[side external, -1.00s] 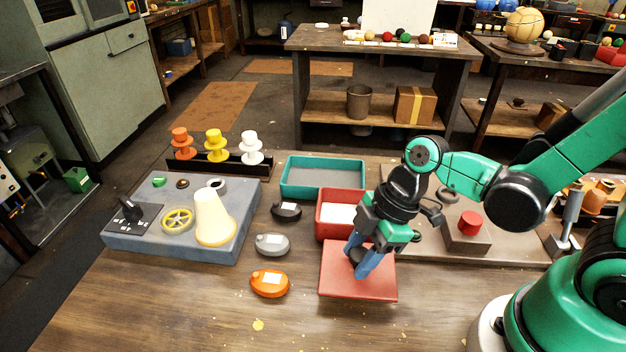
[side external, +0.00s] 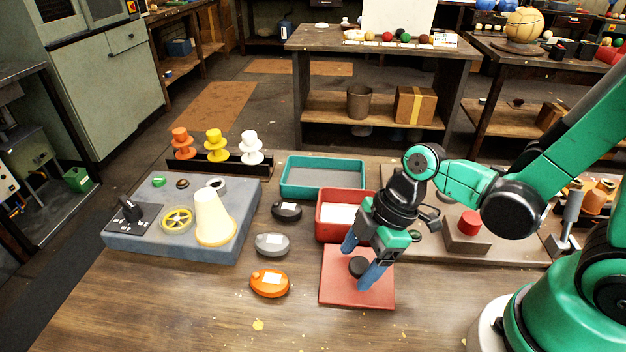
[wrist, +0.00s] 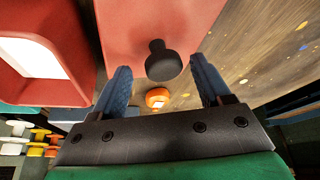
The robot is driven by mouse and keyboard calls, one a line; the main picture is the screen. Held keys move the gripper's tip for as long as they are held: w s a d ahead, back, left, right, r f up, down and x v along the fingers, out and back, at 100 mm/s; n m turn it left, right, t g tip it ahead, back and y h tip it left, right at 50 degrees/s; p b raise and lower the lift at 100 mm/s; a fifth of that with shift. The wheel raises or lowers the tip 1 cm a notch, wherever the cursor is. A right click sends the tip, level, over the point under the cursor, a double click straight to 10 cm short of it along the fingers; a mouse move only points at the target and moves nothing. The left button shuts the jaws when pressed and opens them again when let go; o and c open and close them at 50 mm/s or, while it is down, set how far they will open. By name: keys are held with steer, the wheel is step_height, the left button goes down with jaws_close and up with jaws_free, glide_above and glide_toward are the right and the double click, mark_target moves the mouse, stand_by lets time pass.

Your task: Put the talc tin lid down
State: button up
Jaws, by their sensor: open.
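A small black lid-like piece (side external: 358,267), which I take for the talc tin lid, is on the red square pad (side external: 332,293). In the wrist view the black piece (wrist: 163,67) shows a wide round part and a narrower end. My gripper (side external: 361,263) is open above the pad, with one blue finger on each side of the piece. In the wrist view both fingers of my gripper (wrist: 160,68) stand clear of it, with gaps on both sides.
A red tray (side external: 326,226) with a white sheet sits just behind the pad, and a teal tray (side external: 290,190) is farther back. Orange (side external: 269,284), grey (side external: 271,245) and black (side external: 286,211) rounded pieces lie to the left.

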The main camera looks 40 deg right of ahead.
steer(key=shift+r, duration=0.45)
steer(key=v, duration=1.2)
steer(key=w+d+f+m+t+h, duration=0.1)
steer(key=w+d+m+t+h, duration=0.2)
steer(key=m, duration=1)
steer(key=w+t+h, duration=0.1)
steer(key=t, duration=0.1)
steer(key=shift+w+d+m+t, duration=0.3)
steer(key=shift+w+d, duration=0.05)
